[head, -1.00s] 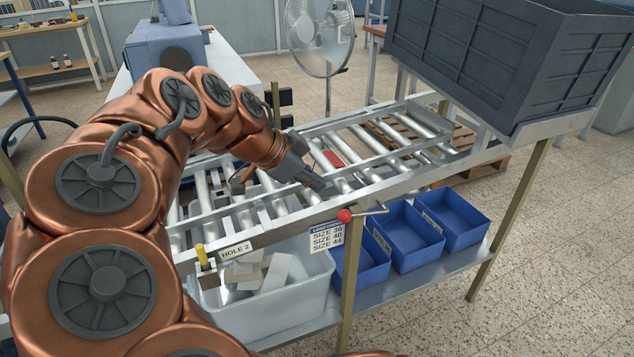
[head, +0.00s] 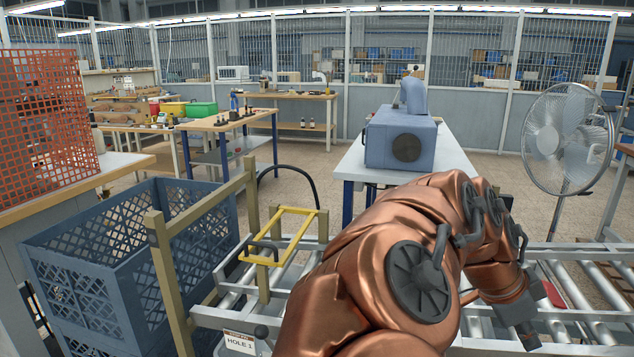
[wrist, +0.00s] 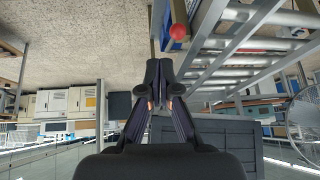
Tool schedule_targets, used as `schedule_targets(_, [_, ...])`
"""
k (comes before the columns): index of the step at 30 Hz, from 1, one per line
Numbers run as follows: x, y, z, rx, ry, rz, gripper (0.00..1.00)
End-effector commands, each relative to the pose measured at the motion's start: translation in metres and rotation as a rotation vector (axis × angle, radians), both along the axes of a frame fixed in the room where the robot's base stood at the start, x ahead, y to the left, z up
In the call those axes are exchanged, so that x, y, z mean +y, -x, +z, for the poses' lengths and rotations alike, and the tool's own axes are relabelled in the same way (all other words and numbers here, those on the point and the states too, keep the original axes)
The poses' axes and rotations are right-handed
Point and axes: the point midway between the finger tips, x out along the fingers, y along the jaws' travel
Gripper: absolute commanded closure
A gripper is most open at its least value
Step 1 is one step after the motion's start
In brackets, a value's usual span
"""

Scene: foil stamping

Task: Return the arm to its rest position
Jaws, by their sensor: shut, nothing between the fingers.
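My copper arm reaches across the right half of the head view, over the roller conveyor (head: 590,318). My gripper (head: 530,340) is at its far end, low at the right, small and partly cut by the frame edge. In the wrist view my gripper (wrist: 158,68) shows its dark fingers together, with nothing between them. The conveyor rails and rollers (wrist: 225,50) lie to the right of the fingers there, and a red knob (wrist: 178,31) shows above the fingertips.
A blue mesh crate (head: 95,290) stands at left beside a yellow frame (head: 283,237). A blue machine (head: 400,140) sits on a table behind my arm. A fan (head: 567,140) stands at right. A dark crate (wrist: 215,145) shows in the wrist view. Open floor lies behind the conveyor.

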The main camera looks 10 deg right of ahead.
Motion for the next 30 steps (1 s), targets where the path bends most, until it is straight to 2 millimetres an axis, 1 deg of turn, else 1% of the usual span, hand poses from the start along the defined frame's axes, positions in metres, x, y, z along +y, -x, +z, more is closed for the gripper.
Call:
schedule_targets(5, [0.028, 0.019, -0.019, 0.093, -0.137, 0.206, 1.00])
schedule_targets(8, [0.050, 0.032, -0.034, 0.163, -0.233, 0.381, 1.00])
schedule_targets(14, [0.101, 0.065, -0.072, 0.330, -0.432, 0.804, 1.00])
schedule_targets(15, [0.112, 0.072, -0.079, 0.361, -0.470, 0.895, 1.00])
schedule_targets(18, [0.135, 0.089, -0.094, 0.433, -0.542, 1.101, 1.00])
schedule_targets(24, [0.168, 0.116, -0.113, 0.536, -0.638, 1.419, 1.00])
schedule_targets(30, [0.192, 0.142, -0.128, 0.622, -0.706, 1.682, 1.00])
